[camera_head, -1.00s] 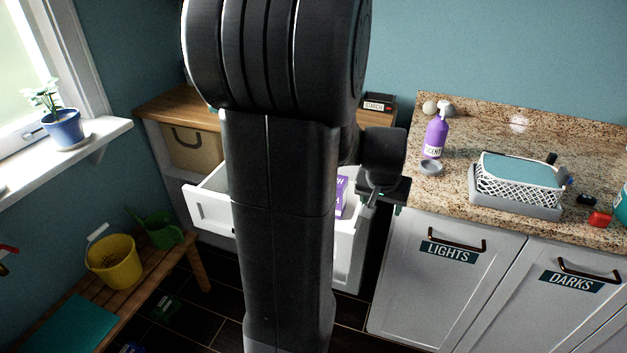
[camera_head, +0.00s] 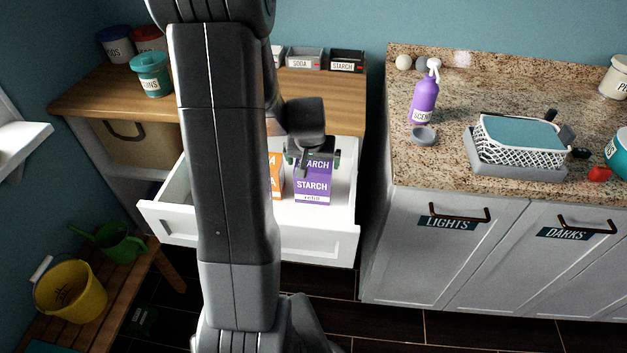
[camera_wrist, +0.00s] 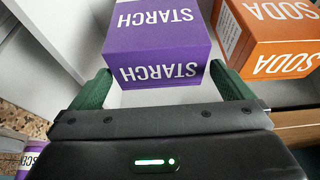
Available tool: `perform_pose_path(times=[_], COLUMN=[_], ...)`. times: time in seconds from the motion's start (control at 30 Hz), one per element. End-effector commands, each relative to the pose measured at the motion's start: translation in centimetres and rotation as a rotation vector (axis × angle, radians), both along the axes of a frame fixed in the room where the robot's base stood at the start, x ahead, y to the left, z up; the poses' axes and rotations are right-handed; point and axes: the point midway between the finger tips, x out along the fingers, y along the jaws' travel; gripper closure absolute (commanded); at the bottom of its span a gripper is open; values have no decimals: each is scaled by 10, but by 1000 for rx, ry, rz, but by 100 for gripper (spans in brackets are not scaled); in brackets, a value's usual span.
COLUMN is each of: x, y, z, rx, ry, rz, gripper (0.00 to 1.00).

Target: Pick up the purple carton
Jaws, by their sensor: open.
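The purple carton (camera_head: 313,186), labelled STARCH, stands in an open white drawer (camera_head: 319,240). In the wrist view the purple carton (camera_wrist: 158,40) shows its top and one side, just beyond my fingertips. My gripper (camera_head: 312,160) is over the carton in the head view and hides part of its top. In the wrist view my gripper (camera_wrist: 166,88) is open, with its green fingers spread about as wide as the carton, one toward each side. Whether the fingers touch the carton cannot be told.
An orange SODA carton (camera_wrist: 268,38) stands close beside the purple one; it also shows in the head view (camera_head: 276,176). The drawer walls surround both. A granite counter (camera_head: 400,165) with a purple bottle (camera_head: 424,100) and white basket (camera_head: 518,150) is to the right.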

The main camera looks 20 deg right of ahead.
Motion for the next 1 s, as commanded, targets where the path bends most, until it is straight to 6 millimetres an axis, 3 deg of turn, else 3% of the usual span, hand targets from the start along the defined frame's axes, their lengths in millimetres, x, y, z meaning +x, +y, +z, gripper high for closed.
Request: perform_pose_path(times=[0.3,0.63,0.87,1.0], x=[8,10,10,10], y=[-6,-7,-7,-8], z=[-35,-39,-39,-38], rx=[1,1,1,-1], ry=[3,1,1,-1], rz=[0,0,0,0], gripper=[0,0,43,47])
